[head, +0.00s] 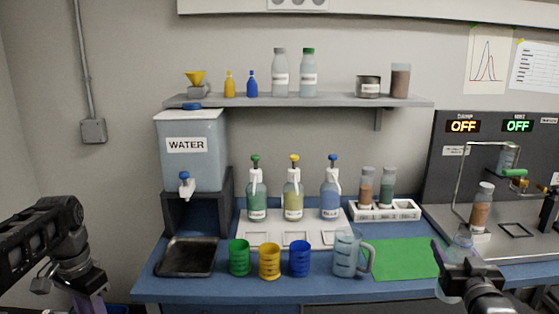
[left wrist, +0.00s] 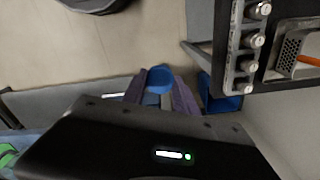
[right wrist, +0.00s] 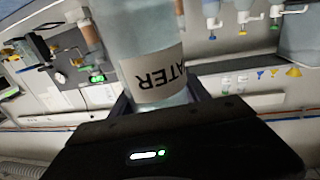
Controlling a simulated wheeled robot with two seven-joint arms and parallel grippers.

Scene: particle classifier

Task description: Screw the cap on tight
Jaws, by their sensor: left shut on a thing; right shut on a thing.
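A clear bottle (right wrist: 155,65) with a white label ending in "ATER" is held in my right gripper (right wrist: 158,98). In the head view the bottle (head: 448,288) is partly hidden behind my right gripper (head: 452,262), at the front right of the bench. My left gripper (left wrist: 158,98) is shut on a small round blue cap (left wrist: 158,77), seen in the left wrist view. In the head view the left arm is low at the left, and its fingertips and cap are out of sight. The cap and bottle are far apart. The bottle's mouth is not clearly visible.
The blue bench (head: 210,288) holds a black tray (head: 187,258), green, yellow and blue cups, a clear pitcher (head: 345,252) and a green mat (head: 400,260). A water tank (head: 190,165) stands behind. A brown-filled bottle (head: 482,208) stands on the machine at right.

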